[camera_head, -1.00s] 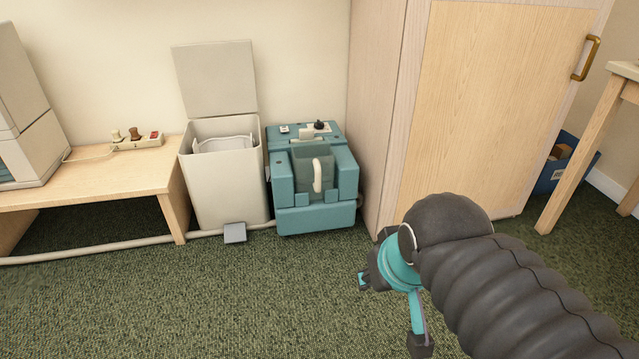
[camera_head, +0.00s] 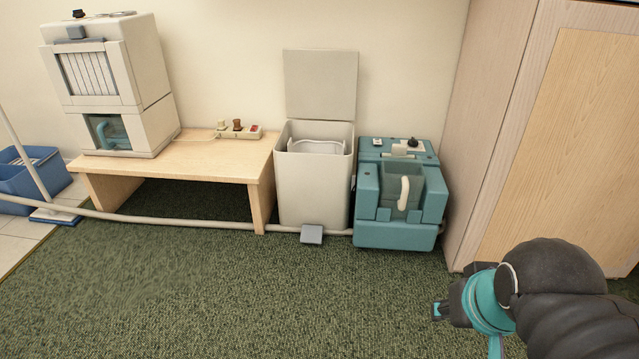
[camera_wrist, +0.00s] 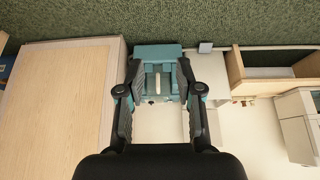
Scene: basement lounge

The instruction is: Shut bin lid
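A cream bin (camera_head: 313,190) stands against the wall between the low table and the teal machine. Its flat square lid (camera_head: 321,84) is up, standing upright at the back edge, and a pale liner or inner rim shows inside. A grey pedal (camera_head: 312,234) sits at the bin's front foot. My gripper shows only in part at the lower right in the head view, well in front and to the right of the bin. In the wrist view my gripper (camera_wrist: 160,92) has its two fingers wide apart with nothing between them; the teal machine lies beyond.
A teal machine (camera_head: 400,205) with a white handle stands right beside the bin, then a wooden cabinet (camera_head: 540,140). A low wooden table (camera_head: 205,160) with a power strip (camera_head: 238,132) is on the left. A pipe (camera_head: 180,222) runs along the floor. The green carpet in front is clear.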

